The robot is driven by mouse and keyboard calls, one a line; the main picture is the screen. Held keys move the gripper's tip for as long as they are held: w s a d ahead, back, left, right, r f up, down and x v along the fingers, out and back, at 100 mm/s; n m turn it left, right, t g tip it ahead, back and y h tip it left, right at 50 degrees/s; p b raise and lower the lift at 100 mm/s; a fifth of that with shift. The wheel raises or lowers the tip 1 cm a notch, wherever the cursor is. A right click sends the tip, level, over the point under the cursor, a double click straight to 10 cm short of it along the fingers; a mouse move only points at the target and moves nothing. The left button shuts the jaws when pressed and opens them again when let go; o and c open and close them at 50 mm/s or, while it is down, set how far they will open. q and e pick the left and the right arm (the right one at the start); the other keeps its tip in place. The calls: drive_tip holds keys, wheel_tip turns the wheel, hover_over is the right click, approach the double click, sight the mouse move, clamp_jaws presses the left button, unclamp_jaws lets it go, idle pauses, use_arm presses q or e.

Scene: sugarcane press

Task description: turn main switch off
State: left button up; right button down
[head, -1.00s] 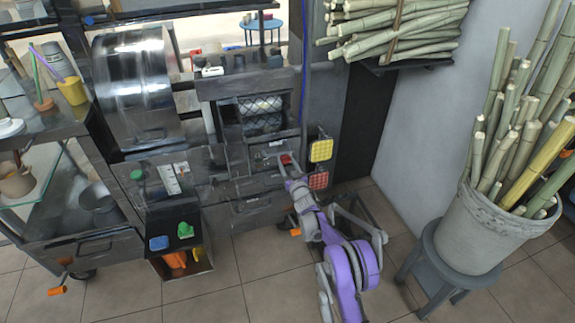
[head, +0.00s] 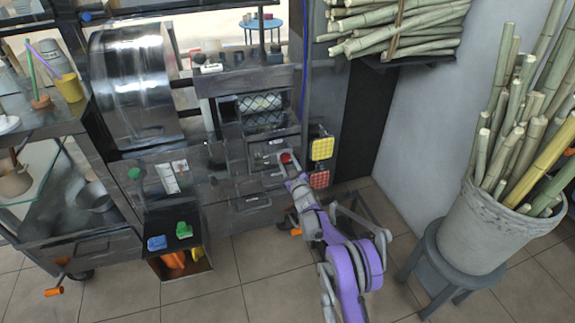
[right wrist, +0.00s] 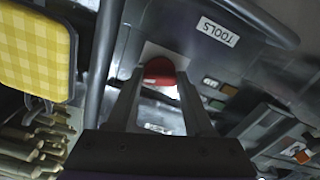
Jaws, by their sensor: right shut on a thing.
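The main switch is a red knob (right wrist: 159,70) on a light plate on the dark machine front. It sits between the fingertips of my right gripper (right wrist: 160,84) in the right wrist view, and the fingers are shut on it. In the head view the red knob (head: 286,157) shows just beyond the tip of my right gripper (head: 287,168), on the press cabinet. The knob's exact turn angle cannot be read. My left gripper is not in view.
Yellow (head: 321,149) and red checkered pads hang right of the switch. A "TOOLS" label (right wrist: 218,31) is near the knob. A stool (head: 437,262) with a bucket of cane (head: 490,235) stands at the right. The floor in front is clear.

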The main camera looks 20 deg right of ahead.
drive_tip(key=n+b, duration=0.1)
drive_tip(key=n, duration=0.2)
drive_tip(key=shift+f+n, duration=0.1)
drive_tip(key=shift+n, duration=0.3)
drive_tip(key=n+b, duration=0.1)
drive_tip(key=n, duration=0.2)
drive_tip(key=shift+n, duration=0.3)
drive_tip(key=n, duration=0.3)
drive_tip(key=shift+n+b, duration=0.3)
drive_tip(key=shift+n, duration=1.6)
drive_tip(key=shift+c, duration=1.4)
unclamp_jaws()
